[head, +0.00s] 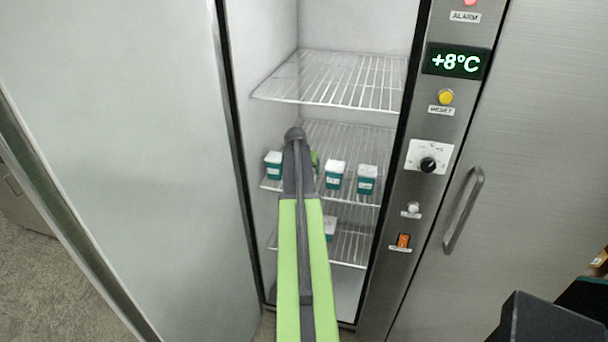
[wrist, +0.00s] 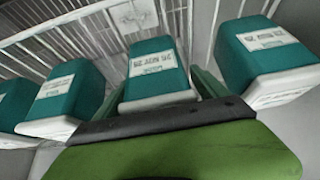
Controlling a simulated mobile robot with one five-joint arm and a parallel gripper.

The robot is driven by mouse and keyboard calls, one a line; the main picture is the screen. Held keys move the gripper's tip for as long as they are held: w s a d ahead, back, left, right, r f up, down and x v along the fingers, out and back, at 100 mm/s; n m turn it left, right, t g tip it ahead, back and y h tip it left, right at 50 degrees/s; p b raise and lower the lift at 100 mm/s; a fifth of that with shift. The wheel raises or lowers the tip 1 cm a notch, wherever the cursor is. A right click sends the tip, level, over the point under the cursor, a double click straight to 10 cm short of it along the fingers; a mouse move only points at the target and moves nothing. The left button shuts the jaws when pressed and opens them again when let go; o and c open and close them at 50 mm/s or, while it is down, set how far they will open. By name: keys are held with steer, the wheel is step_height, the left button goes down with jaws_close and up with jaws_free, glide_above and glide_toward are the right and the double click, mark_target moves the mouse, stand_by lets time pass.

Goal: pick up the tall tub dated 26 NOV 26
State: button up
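Several white-lidded teal tubs stand in a row on a wire shelf in the open cabinet. My gripper (wrist: 160,95) reaches in at the row; in the head view my arm mostly hides it. The wrist view is upside down, with lids at the bottom. There the middle tub (wrist: 152,75) stands between my two green fingers, which look open around it; contact cannot be told. Its inverted label looks like a NOV 26 date, but the day is not certain. The tub on the right (wrist: 265,60) has a similar label, also hard to read.
More tubs stand beside it, one at the shelf's left (head: 273,165) and two to the right (head: 335,175) (head: 367,180). Another tub (head: 329,228) is on the shelf below. The upper wire shelf (head: 335,80) is empty. The cabinet's control panel (head: 428,157) borders the opening on the right.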

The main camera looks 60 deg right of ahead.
jaws_close()
stand_by(0.3)
steer(key=shift+r+p, duration=0.5)
steer(key=shift+p, duration=0.05)
step_height(320, 180, up, 3)
steer(key=p, duration=0.3)
steer(key=s+a, duration=0.2)
steer(key=a, duration=0.6)
steer(key=s+a, duration=0.3)
steer(key=a, duration=0.6)
steer(key=shift+s+f+b, duration=0.25)
steer(key=shift+b, duration=0.05)
